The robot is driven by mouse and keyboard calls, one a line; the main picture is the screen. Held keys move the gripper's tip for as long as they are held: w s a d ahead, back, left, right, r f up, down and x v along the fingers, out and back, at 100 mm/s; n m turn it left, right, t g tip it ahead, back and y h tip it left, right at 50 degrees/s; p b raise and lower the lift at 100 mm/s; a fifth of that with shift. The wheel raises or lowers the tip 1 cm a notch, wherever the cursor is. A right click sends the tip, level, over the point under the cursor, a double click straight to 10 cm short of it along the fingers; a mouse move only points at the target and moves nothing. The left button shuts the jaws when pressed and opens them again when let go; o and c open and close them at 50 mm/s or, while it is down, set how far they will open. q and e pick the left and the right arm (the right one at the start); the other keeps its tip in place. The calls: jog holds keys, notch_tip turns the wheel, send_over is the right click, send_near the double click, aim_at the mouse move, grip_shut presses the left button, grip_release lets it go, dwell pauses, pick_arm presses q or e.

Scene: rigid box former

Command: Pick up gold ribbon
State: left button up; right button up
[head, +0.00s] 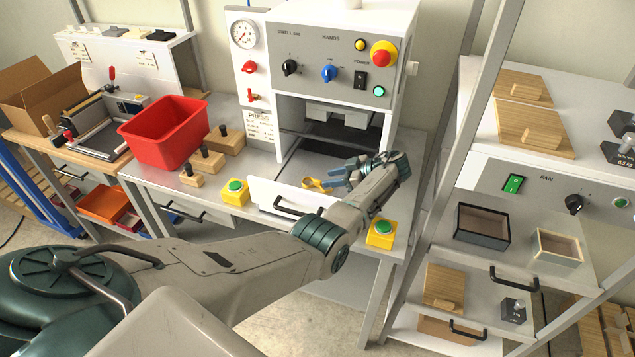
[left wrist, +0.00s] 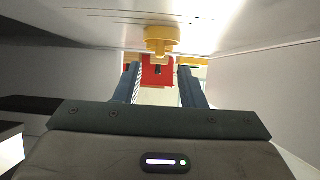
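The gold ribbon (head: 316,184) lies inside the white-fronted open tray of the press, just left of my left gripper's fingertips. In the left wrist view a gold round piece (left wrist: 161,36), which looks like the ribbon, sits against the pale surface at the top, in line with the gap between the fingers. My left gripper (head: 342,176) reaches into the tray from the right; its blue fingers (left wrist: 160,72) are spread apart with nothing clearly held between them. Whether the fingers touch the ribbon cannot be told. My right gripper is not in view.
The white tray front with a dark handle (head: 277,196) stands close below the ribbon. Yellow boxes with green buttons (head: 234,191) (head: 381,232) flank it. A red bin (head: 165,132) and wooden-based stamps (head: 206,162) stand left. The press housing (head: 335,90) rises behind.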

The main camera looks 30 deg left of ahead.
aim_at(318, 181)
pick_arm(q)
jog(key=p+x, duration=0.1)
jog(key=x, duration=0.2)
jog(key=shift+a+p, duration=0.2)
jog(key=shift+p, duration=0.15)
jog(key=shift+s+a+f, duration=0.15)
jog(key=shift+a+f, duration=0.25)
jog(key=shift+a, duration=0.05)
grip_shut()
